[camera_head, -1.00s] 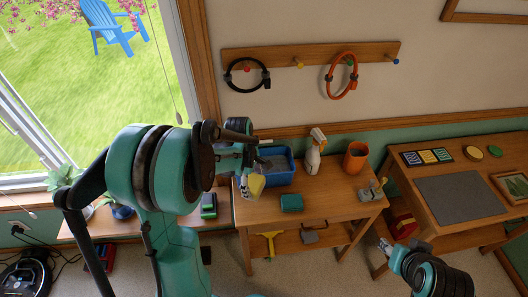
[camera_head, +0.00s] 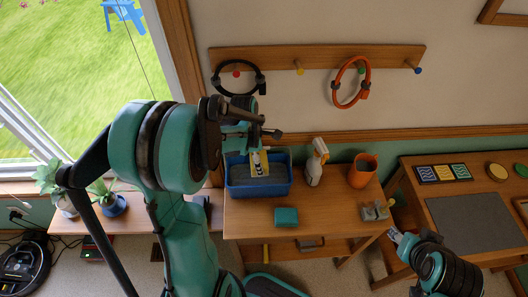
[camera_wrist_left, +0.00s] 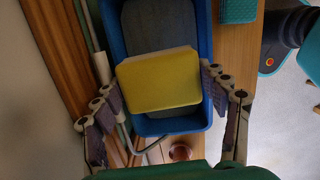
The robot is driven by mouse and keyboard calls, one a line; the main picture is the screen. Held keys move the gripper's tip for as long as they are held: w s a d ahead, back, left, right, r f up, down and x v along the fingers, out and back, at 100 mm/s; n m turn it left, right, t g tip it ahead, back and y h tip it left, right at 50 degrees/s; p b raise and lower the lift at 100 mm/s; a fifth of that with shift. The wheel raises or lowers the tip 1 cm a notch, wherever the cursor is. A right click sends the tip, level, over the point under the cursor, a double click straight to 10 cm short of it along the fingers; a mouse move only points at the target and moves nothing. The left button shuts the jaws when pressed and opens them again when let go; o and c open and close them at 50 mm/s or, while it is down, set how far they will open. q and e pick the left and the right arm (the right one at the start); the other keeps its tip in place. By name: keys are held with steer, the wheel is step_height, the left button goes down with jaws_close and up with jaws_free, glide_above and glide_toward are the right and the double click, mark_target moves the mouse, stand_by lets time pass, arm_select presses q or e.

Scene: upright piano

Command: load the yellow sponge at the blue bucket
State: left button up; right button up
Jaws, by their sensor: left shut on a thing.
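The blue bucket (camera_head: 270,190) stands at the left of the wooden workbench, a rectangular tub with a grey inside. My left gripper (camera_head: 258,163) is over it and shut on the yellow sponge (camera_head: 267,161). In the left wrist view the sponge (camera_wrist_left: 160,80) sits between the fingers of the left gripper (camera_wrist_left: 162,92), in front of the blue bucket (camera_wrist_left: 203,40). I cannot tell whether the sponge touches the bucket's inside. My right gripper (camera_head: 395,236) is low at the right, near the bench's right end; its finger opening is unclear.
A teal sponge-like block (camera_head: 286,217) lies in front of the bucket. A white spray bottle (camera_head: 315,165) and an orange pot (camera_head: 362,171) stand to its right. A peg rail (camera_head: 300,66) with a black and an orange ring is on the wall behind.

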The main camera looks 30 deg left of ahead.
arm_select(q)
steer(key=shift+s+f+b, duration=0.3)
steer(key=shift+f+b, duration=0.05)
steer(key=shift+s+f+b, duration=0.1)
steer(key=shift+f+b, duration=0.2)
steer(key=shift+f, duration=0.1)
steer(key=f+b, duration=0.2)
steer(key=f, duration=0.1)
steer(key=shift+w, duration=0.2)
steer(key=shift+f+b, duration=0.6)
steer(key=shift+f, duration=0.05)
arm_select(e)
steer(key=shift+s+f, duration=0.15)
steer(key=shift+f, duration=1)
steer(key=shift+s+f, duration=0.1)
steer(key=shift+f, duration=1)
arm_select(q)
steer(key=shift+s+f+b, duration=0.1)
steer(key=shift+f+b, duration=0.4)
steer(key=shift+f, duration=0.05)
arm_select(e)
steer(key=shift+f, duration=0.5)
arm_select(q)
steer(key=shift+r, duration=0.15)
arm_select(e)
steer(key=shift+r, duration=0.1)
